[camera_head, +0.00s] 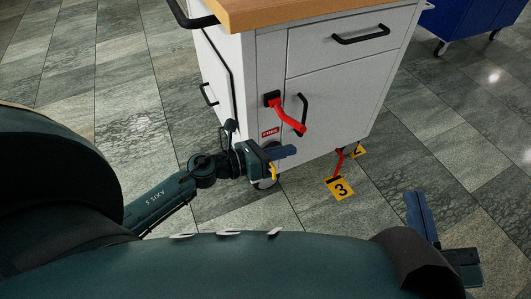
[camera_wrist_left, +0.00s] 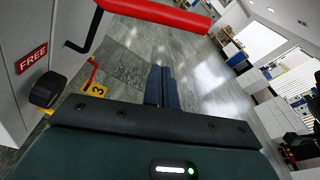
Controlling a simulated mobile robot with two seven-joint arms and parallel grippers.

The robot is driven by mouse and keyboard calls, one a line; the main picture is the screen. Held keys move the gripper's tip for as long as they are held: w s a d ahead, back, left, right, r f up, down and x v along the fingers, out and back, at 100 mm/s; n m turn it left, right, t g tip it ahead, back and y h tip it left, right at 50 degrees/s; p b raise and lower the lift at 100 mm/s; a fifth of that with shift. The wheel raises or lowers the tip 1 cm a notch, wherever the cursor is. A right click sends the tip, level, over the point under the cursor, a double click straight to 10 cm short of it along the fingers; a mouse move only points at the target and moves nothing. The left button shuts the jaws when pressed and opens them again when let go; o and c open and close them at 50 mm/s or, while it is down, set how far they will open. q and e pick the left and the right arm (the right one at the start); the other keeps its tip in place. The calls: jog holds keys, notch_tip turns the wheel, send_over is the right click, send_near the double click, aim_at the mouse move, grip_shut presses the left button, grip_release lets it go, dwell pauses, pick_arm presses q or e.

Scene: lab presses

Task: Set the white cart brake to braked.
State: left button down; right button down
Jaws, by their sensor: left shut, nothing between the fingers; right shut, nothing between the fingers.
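The white cart (camera_head: 330,85) has a wooden top and stands in front of me. Its red brake lever (camera_head: 290,116) sits on a black pivot on the near face and slopes down to the right. A red label reading FREE (camera_head: 270,133) is below the pivot. My left gripper (camera_head: 292,152) is shut and empty, just below the lever and apart from it. In the left wrist view the red lever (camera_wrist_left: 160,14) crosses the top, above the shut fingers (camera_wrist_left: 162,88), and the FREE label (camera_wrist_left: 32,58) is at left. My right gripper (camera_head: 422,218) is shut and empty, at the lower right.
A yellow marker with a 3 (camera_head: 340,188) lies on the floor by the cart, with another yellow marker (camera_head: 356,149) behind it. Black handles (camera_head: 361,36) stick out from the cart. A blue cart (camera_head: 465,20) stands at the far right. The tiled floor on the right is mostly clear.

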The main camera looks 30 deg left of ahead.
pick_arm(q)
jog(key=w+r, duration=0.2)
jog(key=r, duration=0.1)
jog(key=shift+w+r+p, duration=0.15)
jog(key=shift+w+p, duration=0.05)
jog(key=shift+p, duration=0.2)
jog(key=shift+r, duration=0.15)
